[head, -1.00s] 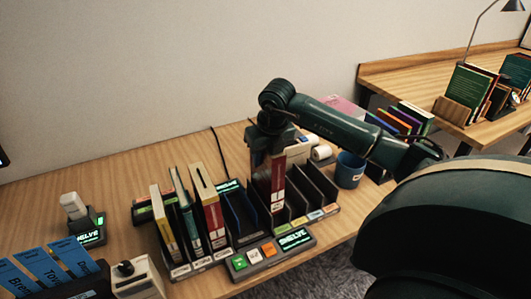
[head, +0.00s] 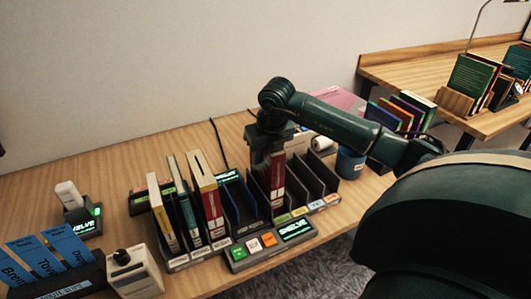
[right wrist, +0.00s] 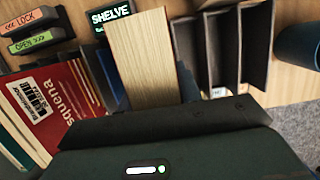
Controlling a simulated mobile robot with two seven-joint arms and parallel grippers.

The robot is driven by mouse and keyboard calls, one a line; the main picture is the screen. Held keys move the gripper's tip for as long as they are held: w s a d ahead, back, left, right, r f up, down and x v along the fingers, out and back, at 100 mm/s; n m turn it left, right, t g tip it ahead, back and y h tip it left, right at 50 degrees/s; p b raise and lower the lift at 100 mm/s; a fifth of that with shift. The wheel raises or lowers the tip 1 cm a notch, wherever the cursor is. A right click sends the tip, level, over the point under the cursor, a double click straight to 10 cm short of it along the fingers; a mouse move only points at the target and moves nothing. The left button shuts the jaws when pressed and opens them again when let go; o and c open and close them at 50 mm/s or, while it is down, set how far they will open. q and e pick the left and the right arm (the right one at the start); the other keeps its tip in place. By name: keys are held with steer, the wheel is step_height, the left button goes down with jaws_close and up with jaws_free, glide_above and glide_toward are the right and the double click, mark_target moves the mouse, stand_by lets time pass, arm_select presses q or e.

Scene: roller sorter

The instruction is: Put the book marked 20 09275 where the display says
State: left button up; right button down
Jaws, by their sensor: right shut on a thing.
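My right gripper (head: 268,148) is shut on a red book (head: 277,185) with a white label on its spine. It holds the book upright, spine to the front, at the middle of the sorter (head: 205,251). Whether the book's foot touches the slot floor cannot be told. The right wrist view shows the book's pale page edge (right wrist: 147,60) below the gripper; its number cannot be read. A display (head: 297,228) on the sorter's front panel reads SHELVE, and another SHELVE screen shows in the right wrist view (right wrist: 112,20). My left gripper is not in view.
Several books, one yellow and white (head: 163,222), stand in the left slots. Dark dividers (head: 318,178) with empty slots lie to the right, beside a blue cup (head: 350,163).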

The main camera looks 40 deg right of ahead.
steer(key=shift+f+b, duration=0.4)
steer(key=shift+f, duration=0.1)
steer(key=c, duration=1.2)
jaws_free()
steer(key=o, duration=0.3)
steer(key=v, duration=1.3)
steer(key=shift+w+r, duration=0.1)
